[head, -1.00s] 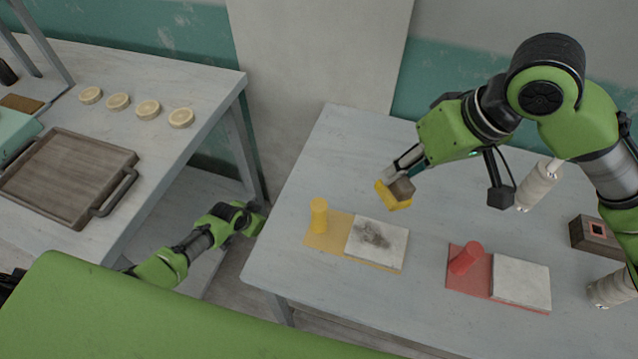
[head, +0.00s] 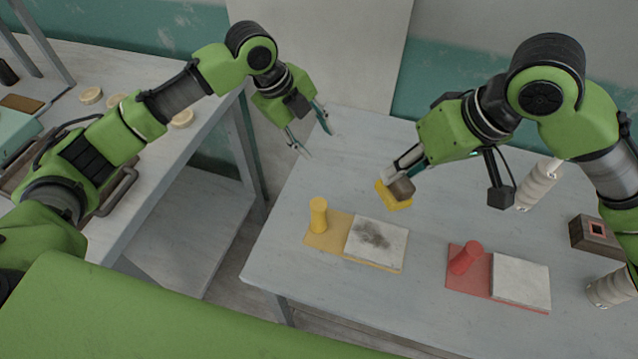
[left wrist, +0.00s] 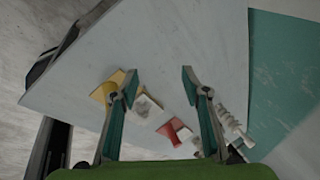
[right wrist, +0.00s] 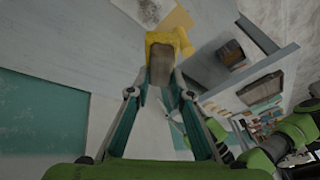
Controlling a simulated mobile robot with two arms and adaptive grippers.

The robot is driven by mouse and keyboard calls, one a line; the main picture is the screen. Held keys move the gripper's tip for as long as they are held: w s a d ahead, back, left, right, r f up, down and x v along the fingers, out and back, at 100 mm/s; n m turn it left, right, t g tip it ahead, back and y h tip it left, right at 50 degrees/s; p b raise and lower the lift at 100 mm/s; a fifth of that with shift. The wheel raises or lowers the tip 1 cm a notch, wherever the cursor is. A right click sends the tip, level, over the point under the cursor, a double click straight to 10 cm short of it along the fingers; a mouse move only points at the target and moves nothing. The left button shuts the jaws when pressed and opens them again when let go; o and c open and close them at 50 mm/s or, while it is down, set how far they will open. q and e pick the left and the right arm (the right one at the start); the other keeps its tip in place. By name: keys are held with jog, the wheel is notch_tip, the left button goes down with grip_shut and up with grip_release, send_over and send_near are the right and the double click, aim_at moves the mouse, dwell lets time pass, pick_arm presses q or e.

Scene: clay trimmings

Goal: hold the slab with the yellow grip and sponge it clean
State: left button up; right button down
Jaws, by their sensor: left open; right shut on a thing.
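The slab (head: 378,240) is pale with a dark smudge and lies on a yellow base (head: 326,241). The yellow grip (head: 319,214) stands upright at the left end of that base. My left gripper (head: 318,142) is open and empty, above the table's far left corner, up and left of the yellow grip. My right gripper (head: 398,178) is shut on the sponge (head: 393,199), yellow with a brown block on top, held above the table behind the slab. In the right wrist view the brown block (right wrist: 161,62) sits between the fingertips.
A red base with a red grip (head: 465,257) and a clean pale slab (head: 521,283) lies to the right. White ribbed cylinders (head: 540,184) and a brown box (head: 592,236) stand at far right. A gap separates this table from the left one, which holds pale discs (head: 91,95).

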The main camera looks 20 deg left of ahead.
aim_at(319, 217)
pick_arm(q)
jog(key=s+d+m+g+y, duration=0.1)
jog(key=s+m, duration=0.2)
jog(key=m, duration=0.1)
jog(key=s+d+m+y, duration=0.1)
jog(key=s+d+m, duration=0.1)
jog(key=s+m, duration=0.2)
jog(key=s+d+m+g+y, duration=0.1)
jog(key=s+m, duration=0.2)
jog(key=m, duration=0.2)
jog(key=shift+s+d+f+g, duration=0.15)
jog(key=shift+s+f+g, duration=0.15)
jog(key=shift+s, duration=0.1)
jog(key=shift+s+m+y, duration=0.4)
jog(key=shift+s+m, duration=0.05)
jog(key=shift+m, duration=0.25)
jog(key=shift+s+f, duration=0.1)
jog(key=shift+f, duration=0.1)
notch_tip(319, 217, down, 12)
jog(key=shift+r, duration=0.2)
grip_shut()
